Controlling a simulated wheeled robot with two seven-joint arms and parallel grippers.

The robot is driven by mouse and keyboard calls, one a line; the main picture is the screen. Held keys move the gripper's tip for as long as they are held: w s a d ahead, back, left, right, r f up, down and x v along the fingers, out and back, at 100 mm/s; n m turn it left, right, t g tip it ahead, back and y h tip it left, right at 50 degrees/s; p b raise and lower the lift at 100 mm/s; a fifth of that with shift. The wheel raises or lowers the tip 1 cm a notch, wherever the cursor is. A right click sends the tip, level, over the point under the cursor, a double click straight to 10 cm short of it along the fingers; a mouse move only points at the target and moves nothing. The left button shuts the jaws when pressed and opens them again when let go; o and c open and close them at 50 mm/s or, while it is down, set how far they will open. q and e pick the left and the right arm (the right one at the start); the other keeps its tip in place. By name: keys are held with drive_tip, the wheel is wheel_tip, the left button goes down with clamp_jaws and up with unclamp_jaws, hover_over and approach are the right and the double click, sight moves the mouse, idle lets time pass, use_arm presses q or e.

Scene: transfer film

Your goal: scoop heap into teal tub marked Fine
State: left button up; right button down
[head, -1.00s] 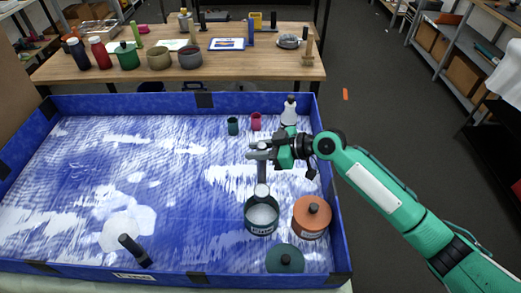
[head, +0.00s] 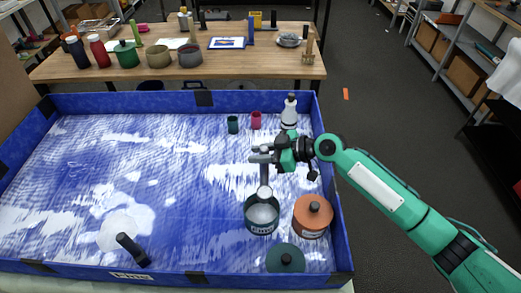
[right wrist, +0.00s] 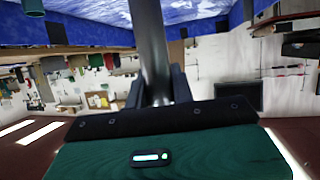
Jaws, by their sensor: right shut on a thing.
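My right gripper (head: 264,155) is shut on the grey handle of a scoop (head: 264,178), which hangs down from it. The handle also shows between the fingers in the right wrist view (right wrist: 152,50). The scoop's pale round bowl is just above the back rim of the open dark teal tub (head: 261,228). White material shows inside the tub; its label is too small to read. A flat white heap (head: 126,231) lies spread at the front left of the blue tray (head: 60,103). My left gripper is not in view.
An orange lidded pot (head: 312,217) stands right of the tub, and a dark teal lid (head: 286,259) lies in front. A white bottle (head: 289,112), two small cups (head: 244,124) and a black-handled tool (head: 133,250) are also in the tray. White streaks cover much of its floor.

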drive_tip(key=shift+s+a+f+n+t+h+p, duration=0.85)
drive_tip(key=shift+s+a+f+n+t+p, duration=1.15)
drive_tip(key=shift+s, duration=1.5)
drive_tip(key=shift+s+a+f+n+t+h+p, duration=0.85)
drive_tip(key=shift+s+a+f+n+t+p, duration=0.65)
drive_tip(key=shift+s+n+p, duration=1.5)
drive_tip(key=w+d+r+m+g+y+b, duration=0.1)
drive_tip(key=w+d+r+m+g+b, duration=0.1)
drive_tip(key=w+r+m+b, duration=0.1)
drive_tip(key=w+d+r+m+g+y+b, duration=0.1)
drive_tip(key=w+d+r+m+g+b, duration=0.1)
drive_tip(key=w+b, duration=0.3)
drive_tip(key=w+d+r+m+g+y+b, duration=0.1)
drive_tip(key=w+d+r+m+g+b, duration=0.1)
drive_tip(key=w+d+r+m+b, duration=0.1)
drive_tip(key=shift+w+r+m+g+b, duration=0.35)
drive_tip(key=shift+w+m+b, duration=0.5)
drive_tip(key=shift+b, duration=0.45)
drive_tip(key=shift+w+d+r+m+b, duration=0.15)
drive_tip(key=shift+w+m+b, duration=0.1)
drive_tip(key=shift+b, duration=0.5)
